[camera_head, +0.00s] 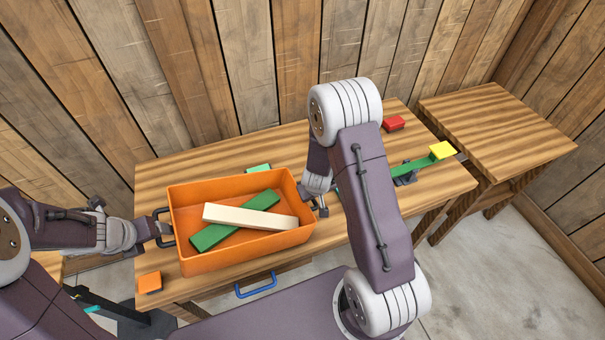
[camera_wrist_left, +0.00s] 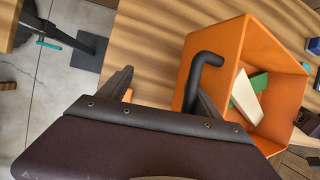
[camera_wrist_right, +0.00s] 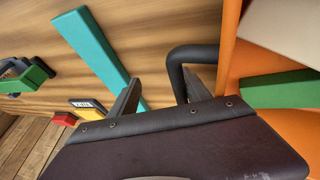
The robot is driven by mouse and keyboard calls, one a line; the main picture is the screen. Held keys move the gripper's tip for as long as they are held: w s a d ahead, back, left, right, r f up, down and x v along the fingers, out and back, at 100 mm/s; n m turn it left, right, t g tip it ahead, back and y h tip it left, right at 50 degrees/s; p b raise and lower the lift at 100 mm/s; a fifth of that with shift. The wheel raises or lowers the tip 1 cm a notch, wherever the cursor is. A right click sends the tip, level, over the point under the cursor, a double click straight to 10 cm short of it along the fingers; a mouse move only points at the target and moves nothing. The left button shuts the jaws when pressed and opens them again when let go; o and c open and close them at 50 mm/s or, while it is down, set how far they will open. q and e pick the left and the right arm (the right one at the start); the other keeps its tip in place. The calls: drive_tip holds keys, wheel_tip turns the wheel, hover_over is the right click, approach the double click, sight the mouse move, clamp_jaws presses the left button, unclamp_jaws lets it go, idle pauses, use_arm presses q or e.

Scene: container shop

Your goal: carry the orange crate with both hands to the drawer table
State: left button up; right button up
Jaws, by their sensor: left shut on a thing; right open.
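The orange crate (camera_head: 240,182) stands on a wooden table (camera_head: 160,165) whose front has a blue drawer handle (camera_head: 255,286). A green bar (camera_head: 215,236) and a cream bar (camera_head: 250,216) lie crossed inside it. My left gripper (camera_head: 158,230) is shut on the crate's black left handle (camera_wrist_left: 208,62), which also shows in the left wrist view. My right gripper (camera_head: 320,205) is open at the crate's right side. In the right wrist view the black right handle (camera_wrist_right: 178,65) reaches down near its fingers (camera_wrist_right: 163,95); whether it lies fully between them is unclear.
A second wooden table (camera_head: 495,120) stands at the right, its top bare. An orange block (camera_head: 150,282) lies at the front left of the crate's table. Plank walls stand behind.

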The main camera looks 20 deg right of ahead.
use_arm(q)
drive_tip(key=shift+s+d+h, duration=0.2)
drive_tip(key=shift+d+h, duration=0.1)
drive_tip(key=shift+d, duration=0.35)
drive_tip(key=shift+s+d+h, duration=0.2)
drive_tip(key=shift+d+h, duration=0.1)
drive_tip(key=shift+d, duration=0.35)
use_arm(e)
drive_tip(key=shift+w+d+r, duration=0.15)
drive_tip(key=shift+w+d, duration=0.1)
drive_tip(key=shift+d, duration=0.1)
drive_tip(key=shift+s+a+r, duration=0.1)
drive_tip(key=shift+r, duration=0.25)
use_arm(q)
drive_tip(key=shift+c, duration=0.6)
use_arm(e)
drive_tip(key=a+v, duration=0.1)
drive_tip(key=v, duration=0.6)
drive_tip(key=shift+s, duration=0.3)
use_arm(q)
drive_tip(key=shift+c, duration=0.2)
use_arm(e)
drive_tip(key=shift+f, duration=0.1)
